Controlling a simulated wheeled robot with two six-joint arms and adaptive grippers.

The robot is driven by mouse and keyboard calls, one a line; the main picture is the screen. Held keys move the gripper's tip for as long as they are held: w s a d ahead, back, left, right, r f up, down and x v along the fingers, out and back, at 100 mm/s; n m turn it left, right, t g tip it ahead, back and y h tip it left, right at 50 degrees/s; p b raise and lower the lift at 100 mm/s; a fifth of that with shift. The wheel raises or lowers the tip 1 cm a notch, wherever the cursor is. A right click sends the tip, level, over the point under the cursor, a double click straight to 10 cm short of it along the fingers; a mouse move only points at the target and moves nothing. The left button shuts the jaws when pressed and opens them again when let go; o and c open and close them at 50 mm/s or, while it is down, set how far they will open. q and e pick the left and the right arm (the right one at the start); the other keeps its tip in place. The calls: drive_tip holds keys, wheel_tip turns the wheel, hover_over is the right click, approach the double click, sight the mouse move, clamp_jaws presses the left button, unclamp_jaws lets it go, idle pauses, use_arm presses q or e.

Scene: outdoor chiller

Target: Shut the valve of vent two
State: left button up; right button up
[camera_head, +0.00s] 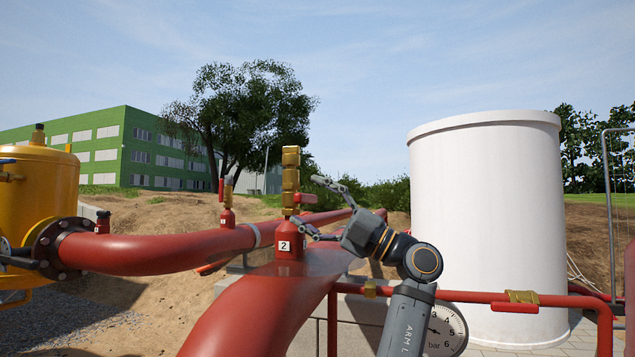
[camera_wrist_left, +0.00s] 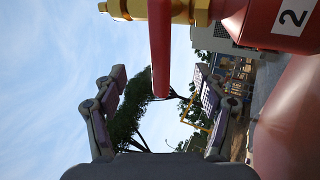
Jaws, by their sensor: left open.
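Vent two (camera_head: 290,244) is a red stub on the large red pipe with a "2" label, which also shows in the left wrist view (camera_wrist_left: 293,17). Its brass valve (camera_head: 290,172) stands upright on top. The red lever (camera_head: 306,198) sticks out sideways from the valve towards my left gripper (camera_head: 307,203). In the left wrist view the lever (camera_wrist_left: 160,50) reaches between my two spread fingers, with space on both sides. My left gripper is open and holds nothing. My right gripper is not in view.
Another vent (camera_head: 227,215) with an upright red lever stands farther back. A yellow vessel (camera_head: 40,190) is at left, and a white tank (camera_head: 487,225) at right. A thin red pipe (camera_head: 460,296) and pressure gauge (camera_head: 444,330) are near my left arm. Open air surrounds the valve's top.

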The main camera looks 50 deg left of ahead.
use_arm(q)
drive_tip(key=v, duration=0.7)
drive_tip(key=shift+b, duration=0.45)
drive_tip(key=shift+d, duration=0.1)
drive_tip(key=v, duration=1.2)
